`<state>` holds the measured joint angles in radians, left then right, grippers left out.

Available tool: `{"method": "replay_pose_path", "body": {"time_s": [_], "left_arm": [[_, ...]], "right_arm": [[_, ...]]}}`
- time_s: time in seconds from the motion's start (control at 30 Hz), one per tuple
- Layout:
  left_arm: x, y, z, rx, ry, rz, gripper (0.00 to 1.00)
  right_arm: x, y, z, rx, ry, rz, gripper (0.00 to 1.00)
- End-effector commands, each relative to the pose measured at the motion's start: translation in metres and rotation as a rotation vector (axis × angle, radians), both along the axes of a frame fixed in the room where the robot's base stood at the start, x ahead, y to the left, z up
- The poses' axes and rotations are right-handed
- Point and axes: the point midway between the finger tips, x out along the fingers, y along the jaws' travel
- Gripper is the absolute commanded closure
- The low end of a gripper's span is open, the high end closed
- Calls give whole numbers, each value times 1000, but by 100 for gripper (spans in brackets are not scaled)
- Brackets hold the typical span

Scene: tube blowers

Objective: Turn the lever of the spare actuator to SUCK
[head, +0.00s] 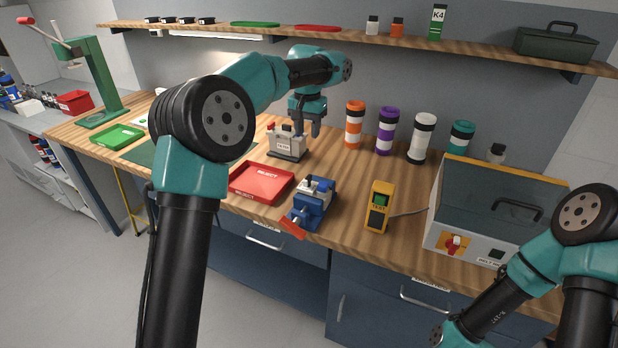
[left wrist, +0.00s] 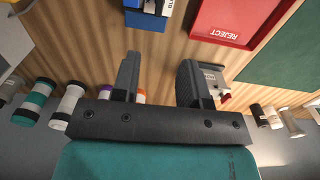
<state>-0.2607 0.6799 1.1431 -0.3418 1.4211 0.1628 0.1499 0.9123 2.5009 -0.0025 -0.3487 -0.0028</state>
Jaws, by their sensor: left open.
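No label reading SUCK is legible, so I cannot tell for sure which device is the spare actuator. A blue vise-like device (head: 314,203) with a red handle stands at the bench's front edge; its blue body also shows at the top of the left wrist view (left wrist: 146,20). A grey box (head: 286,143) with a small label and a red part on top stands behind the red tray. My left gripper (head: 306,130) is open and points down just right of the grey box. In the left wrist view, one finger partly hides the grey box (left wrist: 213,75). My right gripper is out of view.
A red REJECT tray (head: 262,182) lies left of the blue device, and a yellow tester (head: 379,206) stands to its right. Several banded tubes (head: 386,130) stand at the back.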

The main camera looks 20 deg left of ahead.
Motion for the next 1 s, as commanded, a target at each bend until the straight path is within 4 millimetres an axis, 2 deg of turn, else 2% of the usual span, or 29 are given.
{"method": "replay_pose_path", "body": {"time_s": [0.27,1.0], "left_arm": [[0,1,-33,1,4,0,60],[0,0,-155,0,3,0,60]], "right_arm": [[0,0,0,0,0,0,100],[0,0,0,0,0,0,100]]}}
